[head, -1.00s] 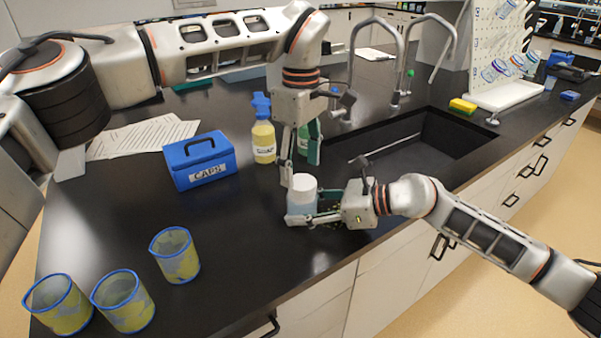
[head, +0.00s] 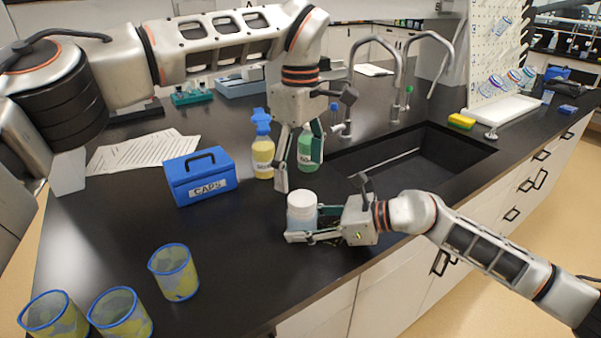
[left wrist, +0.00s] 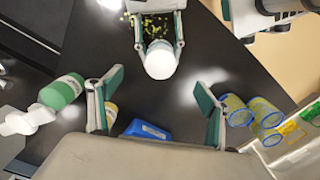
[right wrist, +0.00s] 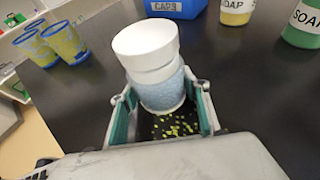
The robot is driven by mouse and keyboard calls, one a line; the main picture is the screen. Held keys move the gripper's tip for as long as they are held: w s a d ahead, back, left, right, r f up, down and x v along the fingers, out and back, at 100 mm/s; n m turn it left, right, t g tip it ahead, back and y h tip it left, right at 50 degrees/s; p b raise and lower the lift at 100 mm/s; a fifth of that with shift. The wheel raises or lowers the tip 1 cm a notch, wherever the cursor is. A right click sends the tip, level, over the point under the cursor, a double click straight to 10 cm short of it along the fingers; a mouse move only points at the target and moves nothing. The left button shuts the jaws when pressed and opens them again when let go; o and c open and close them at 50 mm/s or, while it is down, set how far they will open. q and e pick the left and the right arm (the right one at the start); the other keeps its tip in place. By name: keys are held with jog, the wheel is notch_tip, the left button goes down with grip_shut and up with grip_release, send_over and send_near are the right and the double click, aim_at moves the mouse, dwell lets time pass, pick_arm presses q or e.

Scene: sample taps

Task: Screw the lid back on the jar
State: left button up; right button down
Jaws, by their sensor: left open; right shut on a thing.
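The jar (right wrist: 161,93) is pale blue with a white lid (right wrist: 145,40) on top. It stands upright; I cannot tell whether the lid is threaded tight. My right gripper (right wrist: 160,100) is shut around the jar's lower body, just over the counter. In the head view the lid (head: 303,198) shows above the right gripper (head: 303,232). My left gripper (head: 300,162) points down, open and empty, above the lid and apart from it. In the left wrist view the lid (left wrist: 160,60) lies beyond the open fingers (left wrist: 157,90).
A blue CAPS box (head: 200,180), a yellow soap bottle (head: 263,155) and a green soap bottle (head: 308,150) stand behind the jar. Several yellow cups with blue rims (head: 175,272) stand at the front left. The sink (head: 430,155) is to the right.

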pick_arm(q)
notch_tip(320, 180, up, 10)
jog(key=shift+r, duration=0.2)
pick_arm(e)
jog(key=c, duration=1)
grip_release()
jog(key=shift+d, duration=0.1)
jog(key=v, duration=1.2)
